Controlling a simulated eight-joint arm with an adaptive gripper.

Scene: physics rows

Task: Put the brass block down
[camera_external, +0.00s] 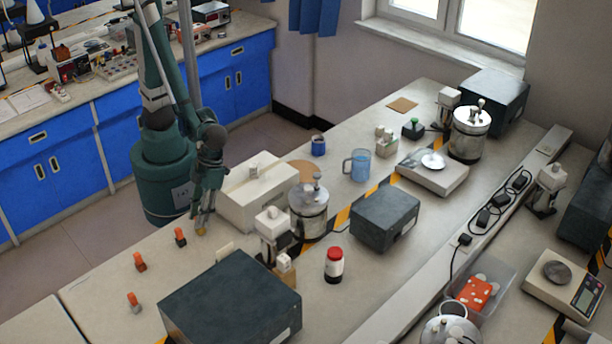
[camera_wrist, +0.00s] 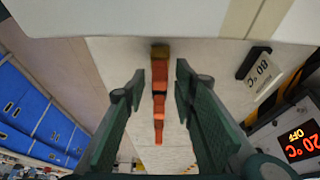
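My gripper (camera_wrist: 160,72) is open there, with a finger on each side and a visible gap between each finger and the block. In the external view my gripper (camera_external: 203,218) points down at the bench edge, left of the white box. A small yellow bit of the brass block (camera_external: 201,232) shows right under the fingertips. It appears to be at the bench top; exact contact is too small to tell.
Several orange pieces (camera_external: 180,237) stand on the bench to the left; they line up behind the block in the wrist view (camera_wrist: 159,105). A white box (camera_external: 258,192) is close on the right. A dark box (camera_external: 230,300) and a steel pot (camera_external: 310,212) stand nearby.

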